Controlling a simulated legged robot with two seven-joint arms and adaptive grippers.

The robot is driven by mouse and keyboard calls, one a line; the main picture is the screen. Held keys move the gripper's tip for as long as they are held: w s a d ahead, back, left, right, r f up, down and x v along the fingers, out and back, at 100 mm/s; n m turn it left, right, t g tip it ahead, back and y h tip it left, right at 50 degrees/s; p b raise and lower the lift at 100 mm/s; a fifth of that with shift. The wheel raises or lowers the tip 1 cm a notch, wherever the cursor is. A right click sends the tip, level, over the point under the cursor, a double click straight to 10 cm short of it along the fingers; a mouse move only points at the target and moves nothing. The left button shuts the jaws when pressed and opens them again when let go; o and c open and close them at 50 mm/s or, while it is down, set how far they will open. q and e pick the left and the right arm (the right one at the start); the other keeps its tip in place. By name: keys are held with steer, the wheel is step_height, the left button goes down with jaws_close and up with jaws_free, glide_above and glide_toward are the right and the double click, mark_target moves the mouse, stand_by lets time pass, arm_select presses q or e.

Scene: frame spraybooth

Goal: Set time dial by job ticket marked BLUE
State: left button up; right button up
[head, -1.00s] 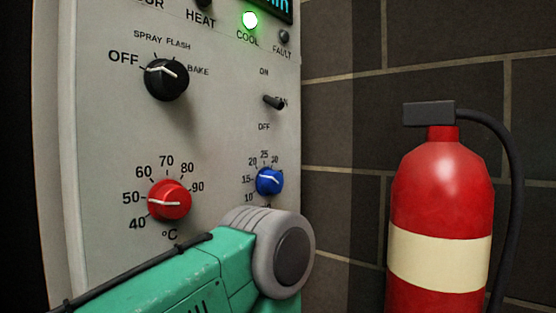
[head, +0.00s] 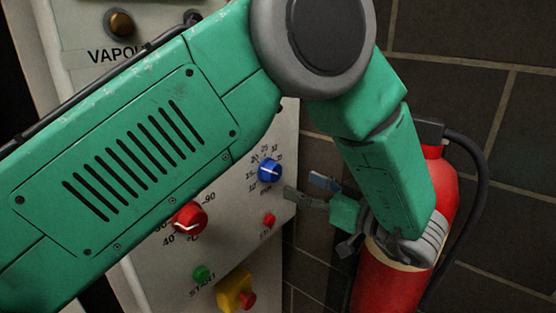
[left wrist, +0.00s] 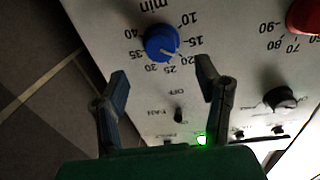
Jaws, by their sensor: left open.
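The blue time dial (head: 270,171), with a white pointer line and a minute scale, is on the grey panel in the head view. It also shows in the left wrist view (left wrist: 162,43), where the scale appears upside down; I cannot read its exact setting. My left gripper (head: 305,188) is open and empty, just right of the dial in the head view. In the left wrist view its fingers (left wrist: 163,75) are spread below the dial, apart from it. No job ticket shows in these frames. My right gripper is out of view.
A red temperature knob (head: 188,219) is left of and below the dial. A green start button (head: 202,273) and a yellow-backed red button (head: 236,292) are lower. A red fire extinguisher (head: 385,285) stands right, behind my forearm. A dark brick wall (head: 480,60) is behind.

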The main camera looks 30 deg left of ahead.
mark_target(277, 174)
arm_select(q)
steer(key=a, duration=0.5)
steer(key=w+a, duration=0.1)
steer(key=a, duration=0.1)
steer(key=shift+a+p, duration=0.25)
steer(key=shift+p, duration=0.15)
steer(key=c, duration=1.2)
